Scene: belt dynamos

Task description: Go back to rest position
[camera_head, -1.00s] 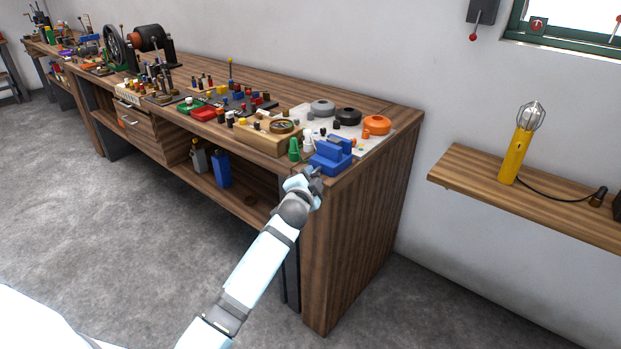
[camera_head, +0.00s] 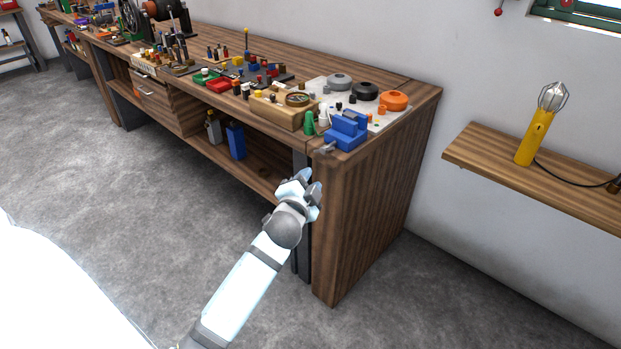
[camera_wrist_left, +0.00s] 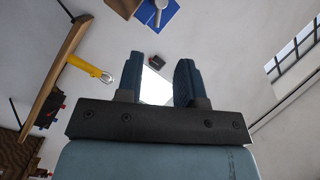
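My left gripper (camera_head: 306,184) is in front of the near right end of the wooden workbench (camera_head: 364,172), below its top edge and apart from the blue vise. In the left wrist view the two dark blue fingers of the left gripper (camera_wrist_left: 161,72) stand apart with nothing between them. The blue vise (camera_head: 346,133) sits at the front right corner of the bench top, with a grey handle at its front. A blue part, probably the vise, shows at the top of the left wrist view (camera_wrist_left: 150,14). My right gripper is in neither current view.
Wire spools, including an orange one (camera_head: 394,100), and a wooden box (camera_head: 283,110) stand on the bench. A wall shelf (camera_head: 560,178) with a yellow lamp (camera_head: 534,138) is at the right. The grey floor (camera_head: 110,185) in front of the bench is clear.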

